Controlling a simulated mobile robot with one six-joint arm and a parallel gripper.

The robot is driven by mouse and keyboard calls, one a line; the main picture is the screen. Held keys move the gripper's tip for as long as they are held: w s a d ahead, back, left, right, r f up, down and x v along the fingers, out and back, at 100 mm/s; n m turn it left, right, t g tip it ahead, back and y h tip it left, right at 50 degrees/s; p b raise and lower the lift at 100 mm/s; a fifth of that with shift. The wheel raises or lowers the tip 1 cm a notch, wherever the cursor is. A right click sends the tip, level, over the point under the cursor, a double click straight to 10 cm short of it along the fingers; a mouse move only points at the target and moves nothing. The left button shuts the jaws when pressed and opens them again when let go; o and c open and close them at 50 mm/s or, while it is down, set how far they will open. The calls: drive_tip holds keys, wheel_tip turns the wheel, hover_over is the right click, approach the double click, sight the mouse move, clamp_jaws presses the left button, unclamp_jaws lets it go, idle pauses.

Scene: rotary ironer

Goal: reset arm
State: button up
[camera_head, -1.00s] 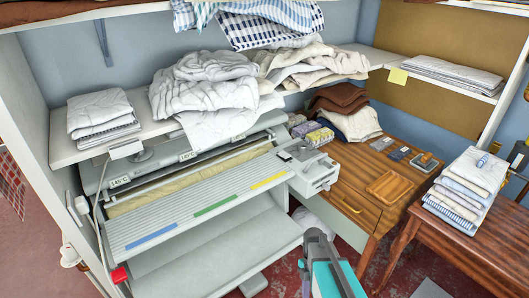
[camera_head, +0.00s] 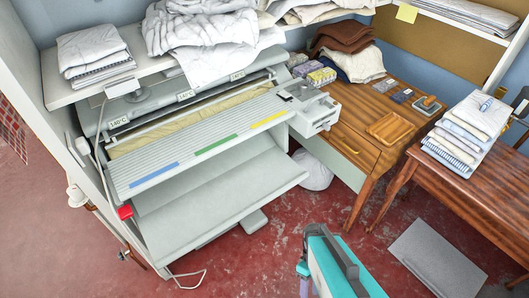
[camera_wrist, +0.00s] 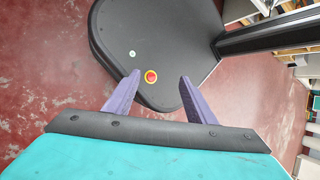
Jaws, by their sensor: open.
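My gripper (camera_wrist: 154,95) shows in the wrist view with its two purple fingers spread apart and nothing between them. Beyond the fingers are the red floor and my own dark base with a red button. In the head view my teal and grey arm stands at the bottom, right of centre, over bare floor in front of the ironer (camera_head: 200,140). The fingers cannot be made out in the head view. The arm touches nothing that I can see.
A wooden desk (camera_head: 345,140) stands right of the ironer, and a wooden table (camera_head: 465,185) with folded linen (camera_head: 470,130) is at the right. A grey mat (camera_head: 437,258) lies on the floor. A cable (camera_head: 188,280) trails at the lower left. The central floor is clear.

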drive_tip(key=m, duration=0.6)
drive_tip(key=w+m+t, duration=0.1)
drive_tip(key=m, duration=0.2)
drive_tip(key=shift+f, duration=0.35)
